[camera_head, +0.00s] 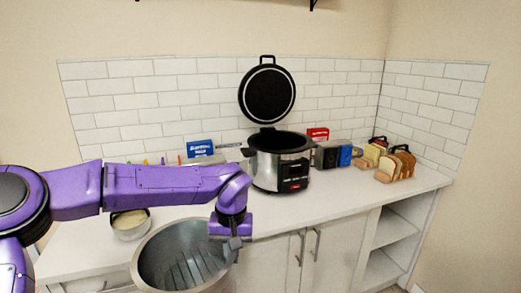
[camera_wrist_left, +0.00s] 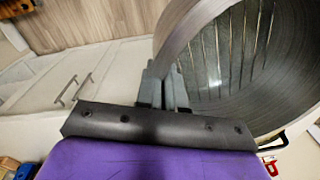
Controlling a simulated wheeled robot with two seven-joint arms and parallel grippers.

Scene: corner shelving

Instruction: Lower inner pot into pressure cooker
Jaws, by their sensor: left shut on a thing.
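The inner pot (camera_head: 160,262) is a grey metal pot, held in front of the counter's edge at the lower left of the head view. My left gripper (camera_head: 235,243) is shut on the right side of its rim. In the left wrist view the two fingers (camera_wrist_left: 164,90) pinch the pot wall, and the pot (camera_wrist_left: 235,60) fills the upper right, its ribbed inside showing. The pressure cooker (camera_head: 280,165) stands on the counter, black and silver, with its round black lid (camera_head: 267,93) raised upright. The pot is apart from the cooker, to its left and nearer to me. My right gripper is not seen.
A small bowl with pale contents (camera_head: 131,222) sits on the white counter (camera_head: 345,202), behind the pot. A blue box (camera_head: 200,149) is left of the cooker. A red box (camera_head: 318,134), a toaster (camera_head: 327,155) and bread slices (camera_head: 389,167) are to its right.

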